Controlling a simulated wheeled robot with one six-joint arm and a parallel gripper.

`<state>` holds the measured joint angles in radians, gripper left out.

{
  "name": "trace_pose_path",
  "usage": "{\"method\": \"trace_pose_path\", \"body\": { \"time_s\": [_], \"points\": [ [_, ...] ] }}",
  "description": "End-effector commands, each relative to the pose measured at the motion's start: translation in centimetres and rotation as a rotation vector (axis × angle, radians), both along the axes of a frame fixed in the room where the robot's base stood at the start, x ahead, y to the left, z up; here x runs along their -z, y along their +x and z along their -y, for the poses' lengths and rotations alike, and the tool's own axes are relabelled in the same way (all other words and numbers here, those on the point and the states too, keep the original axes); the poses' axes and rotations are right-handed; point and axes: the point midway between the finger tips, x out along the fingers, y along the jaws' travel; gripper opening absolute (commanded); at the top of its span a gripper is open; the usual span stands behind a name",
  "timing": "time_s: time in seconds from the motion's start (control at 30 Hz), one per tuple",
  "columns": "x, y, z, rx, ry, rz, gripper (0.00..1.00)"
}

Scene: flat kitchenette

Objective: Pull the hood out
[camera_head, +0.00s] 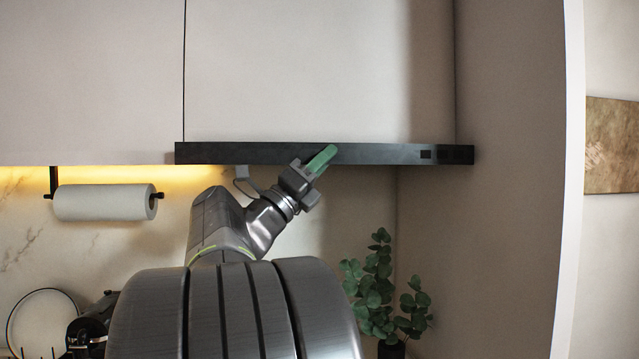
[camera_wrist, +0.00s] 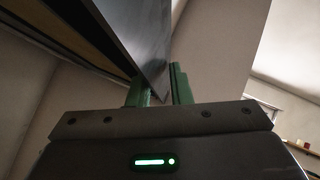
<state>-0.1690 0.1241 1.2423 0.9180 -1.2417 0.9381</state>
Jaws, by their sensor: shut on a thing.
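The hood (camera_head: 390,154) is a long dark bar under the pale upper cabinets in the head view. Its dark front panel also shows in the wrist view (camera_wrist: 140,32), running down between the green fingers. The exact contact of the fingertips is partly hidden by the panel.
A paper towel roll (camera_head: 105,202) hangs under the cabinet at the left. A leafy plant (camera_head: 385,290) stands below the hood at the right. A side wall (camera_head: 510,200) rises close to the hood's right end.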

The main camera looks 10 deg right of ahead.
Motion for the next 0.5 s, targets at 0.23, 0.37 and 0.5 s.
{"method": "trace_pose_path", "body": {
  "time_s": [0.23,0.37,0.5],
  "points": [
    [0.0,-4.4,0.0,0.001,-0.002,0.011,0.00],
    [-0.1,-6.0,0.0,0.001,-0.002,0.010,0.00],
    [-0.3,-7.0,0.0,0.001,-0.002,0.008,0.00]
  ]
}}
